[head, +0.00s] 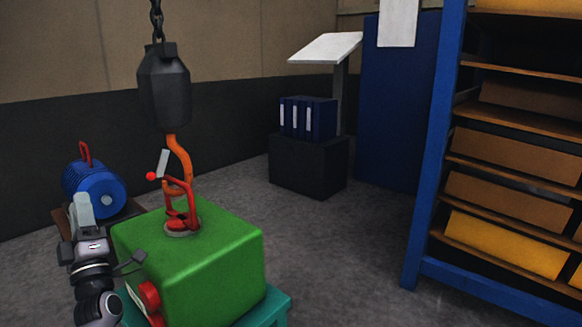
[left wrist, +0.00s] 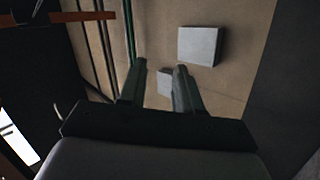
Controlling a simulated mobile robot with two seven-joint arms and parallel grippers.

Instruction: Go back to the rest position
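My left gripper (head: 81,210) is at the lower left of the head view, pointing up, left of the green casting (head: 210,255). In the left wrist view its two fingers (left wrist: 160,68) stand apart with nothing held between them. The casting sits on a teal stand (head: 283,302) and has a red shackle (head: 191,203) on top. An orange hook (head: 178,150) hangs under a black hoist block (head: 164,88) and reaches the shackle. I cannot tell how they are joined. My right gripper is not in view.
A blue motor (head: 94,189) with a red handle stands behind my left gripper. A blue shelf rack (head: 432,150) is at the right. A black box (head: 309,165) carries blue binders (head: 308,118) at the back. Open floor (head: 340,250) lies between casting and rack.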

